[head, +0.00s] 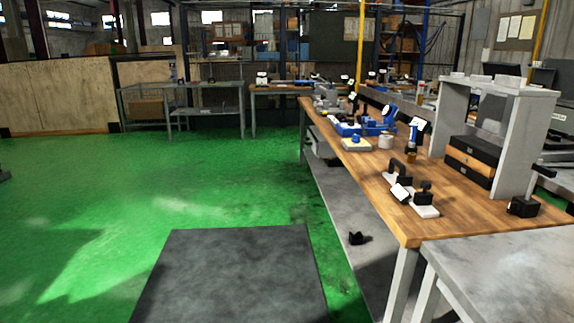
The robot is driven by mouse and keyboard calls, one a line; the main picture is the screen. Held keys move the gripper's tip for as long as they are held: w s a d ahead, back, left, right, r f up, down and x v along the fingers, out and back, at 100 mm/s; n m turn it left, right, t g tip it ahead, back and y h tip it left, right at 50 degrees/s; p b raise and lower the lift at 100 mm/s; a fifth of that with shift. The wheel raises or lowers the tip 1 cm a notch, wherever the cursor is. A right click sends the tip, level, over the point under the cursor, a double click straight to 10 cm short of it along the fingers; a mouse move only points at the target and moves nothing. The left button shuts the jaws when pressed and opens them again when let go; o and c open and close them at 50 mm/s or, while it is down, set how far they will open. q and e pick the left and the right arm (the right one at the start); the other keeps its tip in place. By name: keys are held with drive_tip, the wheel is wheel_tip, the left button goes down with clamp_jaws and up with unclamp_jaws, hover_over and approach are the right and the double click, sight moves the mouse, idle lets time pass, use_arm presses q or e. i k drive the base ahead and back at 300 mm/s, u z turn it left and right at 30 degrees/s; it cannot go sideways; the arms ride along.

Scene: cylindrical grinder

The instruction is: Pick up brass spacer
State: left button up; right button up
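A small brown-gold piece (411,156) stands on the wooden workbench (440,222), just below a blue and dark upright item. It may be the brass spacer, but it is too small to tell for sure. Neither of my grippers shows in the head view.
Black clamp-like items on white bases (411,195) lie near the bench's front. Black and orange boxes (473,160) sit under a grey shelf (522,90). A white cup (386,142) and blue tools (380,122) stand further back. A dark mat (235,272) covers open green floor.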

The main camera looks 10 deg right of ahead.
sight(411, 158)
drive_tip(key=u, duration=0.4)
drive_tip(key=i, duration=2.3)
drive_tip(key=z, duration=0.2)
drive_tip(key=i, duration=2.05)
drive_tip(key=z, duration=1)
